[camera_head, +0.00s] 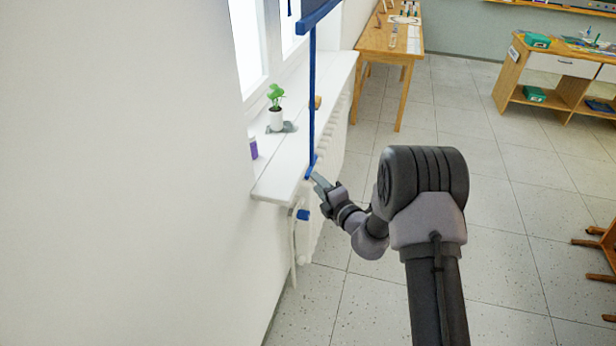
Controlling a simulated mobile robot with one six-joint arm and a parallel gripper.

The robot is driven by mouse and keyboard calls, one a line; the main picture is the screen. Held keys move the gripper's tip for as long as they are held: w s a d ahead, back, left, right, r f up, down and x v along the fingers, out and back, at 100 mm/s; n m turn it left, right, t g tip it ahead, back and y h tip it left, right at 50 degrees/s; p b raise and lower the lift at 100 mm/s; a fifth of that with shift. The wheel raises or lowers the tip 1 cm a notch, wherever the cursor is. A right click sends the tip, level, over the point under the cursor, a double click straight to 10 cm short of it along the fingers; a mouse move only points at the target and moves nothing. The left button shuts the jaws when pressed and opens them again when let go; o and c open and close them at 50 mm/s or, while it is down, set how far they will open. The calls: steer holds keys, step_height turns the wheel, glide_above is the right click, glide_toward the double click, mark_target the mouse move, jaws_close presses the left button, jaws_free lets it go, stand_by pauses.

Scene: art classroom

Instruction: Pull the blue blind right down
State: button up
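The blue blind (318,16) shows only in part at the top edge, as a blue bar in front of the window; the rest is out of frame. A narrow blue strip (312,95) hangs straight down from it, past the white sill's front edge. The strip ends in a small blue piece (310,171) near the sill's near corner. My gripper (316,179) is at this lower end, touching it or very close. The fingertips are small and seen from behind, so I cannot tell whether they are closed on it.
The white sill (283,178) holds a potted plant (276,117) and a purple bottle (253,147). A radiator (331,150) with a blue-capped valve (303,214) is below. A wooden table (388,40) stands behind.

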mark_target(308, 172)
steer(key=b+x, duration=0.1)
steer(key=x, duration=0.5)
steer(key=shift+w+a, duration=0.2)
steer(key=shift+w, duration=0.1)
jaws_close()
stand_by(1.0)
